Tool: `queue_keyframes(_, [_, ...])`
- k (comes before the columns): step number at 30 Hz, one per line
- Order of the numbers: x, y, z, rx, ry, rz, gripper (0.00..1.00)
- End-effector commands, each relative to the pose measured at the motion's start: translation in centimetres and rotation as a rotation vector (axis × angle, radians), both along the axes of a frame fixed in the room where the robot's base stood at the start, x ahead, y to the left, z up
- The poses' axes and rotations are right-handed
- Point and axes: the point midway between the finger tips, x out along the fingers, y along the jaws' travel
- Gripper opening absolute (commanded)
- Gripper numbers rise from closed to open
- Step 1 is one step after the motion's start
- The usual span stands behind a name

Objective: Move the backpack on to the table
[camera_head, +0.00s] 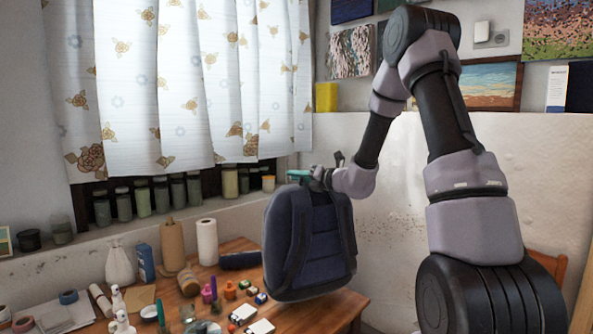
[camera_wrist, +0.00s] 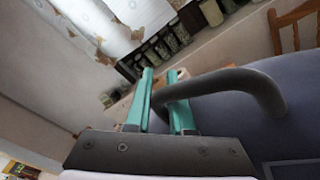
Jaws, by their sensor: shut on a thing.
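A dark blue backpack (camera_head: 312,245) hangs upright from my gripper (camera_head: 312,176) in the head view, in front of the right part of the wooden table (camera_head: 225,250). I cannot tell whether its bottom touches the tabletop. In the wrist view, the teal fingers of my gripper (camera_wrist: 160,100) are shut on the black top handle (camera_wrist: 225,80) of the backpack. The backpack's body (camera_wrist: 285,125) fills the right side of that view. The backpack hides part of the table's right end.
The table's left and middle hold several small paint jars, bottles, a white vase (camera_head: 119,263), paper rolls (camera_head: 207,243) and tape. A windowsill with several glass jars (camera_head: 142,198) runs behind. A wooden chair (camera_head: 548,266) stands at the right.

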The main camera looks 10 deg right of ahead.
Motion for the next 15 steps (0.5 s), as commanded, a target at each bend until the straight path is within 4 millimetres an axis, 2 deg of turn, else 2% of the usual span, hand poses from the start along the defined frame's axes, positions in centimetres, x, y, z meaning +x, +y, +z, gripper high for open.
queue_keyframes(4, [0.1,0.0,-0.8,0.001,-0.003,-0.001,0.0])
queue_keyframes(10, [0.1,-0.1,-3.3,0.002,-0.003,-0.002,0.0])
queue_keyframes(15, [0.1,0.0,-4.0,0.001,-0.006,-0.002,0.0])
